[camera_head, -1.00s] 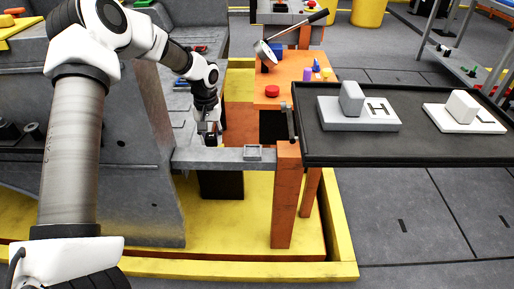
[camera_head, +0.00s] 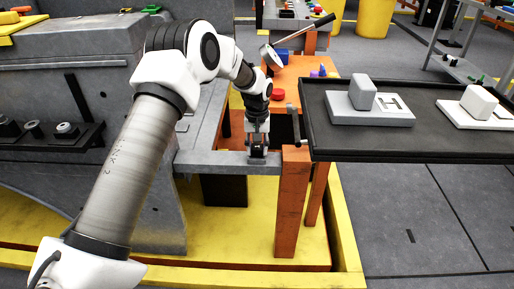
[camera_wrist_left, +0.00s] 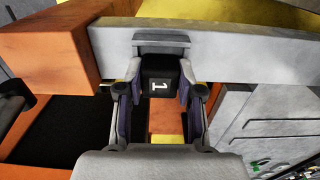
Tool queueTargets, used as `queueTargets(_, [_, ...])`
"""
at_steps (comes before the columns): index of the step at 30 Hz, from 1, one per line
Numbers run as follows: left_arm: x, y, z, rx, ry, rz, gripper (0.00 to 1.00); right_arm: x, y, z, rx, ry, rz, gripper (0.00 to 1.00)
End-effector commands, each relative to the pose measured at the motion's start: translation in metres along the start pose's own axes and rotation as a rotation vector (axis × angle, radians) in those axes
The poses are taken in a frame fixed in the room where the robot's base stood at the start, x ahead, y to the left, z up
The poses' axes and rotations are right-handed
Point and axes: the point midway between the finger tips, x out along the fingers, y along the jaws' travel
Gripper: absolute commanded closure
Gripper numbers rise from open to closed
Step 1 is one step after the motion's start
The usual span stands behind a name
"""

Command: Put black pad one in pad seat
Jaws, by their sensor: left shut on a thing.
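Black pad one (camera_wrist_left: 159,82), a small black block with a white "1", is between the fingers of my left gripper (camera_wrist_left: 160,92) in the left wrist view. The gripper is shut on it. The pad seat (camera_wrist_left: 161,42), a small grey raised frame on the grey beam, shows just beyond the pad. The pad appears right against or over the seat's near side; I cannot tell whether it is inside. In the head view my left gripper (camera_head: 257,150) points down at the beam's right end and hides most of the seat. My right gripper is not in view.
An orange post (camera_head: 292,200) supports the grey beam (camera_head: 212,162) at its right end. A black tray (camera_head: 420,148) with white and grey blocks stands close on the right. An orange table (camera_head: 300,68) with a red knob (camera_head: 278,94) is behind.

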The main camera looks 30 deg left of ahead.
Motion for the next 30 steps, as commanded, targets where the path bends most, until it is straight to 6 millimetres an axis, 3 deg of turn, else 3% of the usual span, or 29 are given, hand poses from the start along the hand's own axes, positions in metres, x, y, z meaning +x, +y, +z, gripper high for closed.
queueTargets(12, [0.013, -0.001, 0.002, -0.001, -0.005, -0.002, 0.96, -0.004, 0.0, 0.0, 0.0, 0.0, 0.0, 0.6])
queueTargets(13, [0.014, -0.001, 0.002, -0.001, -0.006, -0.002, 0.57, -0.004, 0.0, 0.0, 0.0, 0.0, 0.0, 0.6])
queueTargets(15, [0.015, -0.001, 0.002, -0.001, -0.008, -0.003, 0.39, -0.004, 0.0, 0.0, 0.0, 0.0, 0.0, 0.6])
queueTargets(30, [0.012, -0.001, 0.002, 0.0, -0.005, -0.002, 0.39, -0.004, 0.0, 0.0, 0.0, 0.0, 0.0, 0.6])
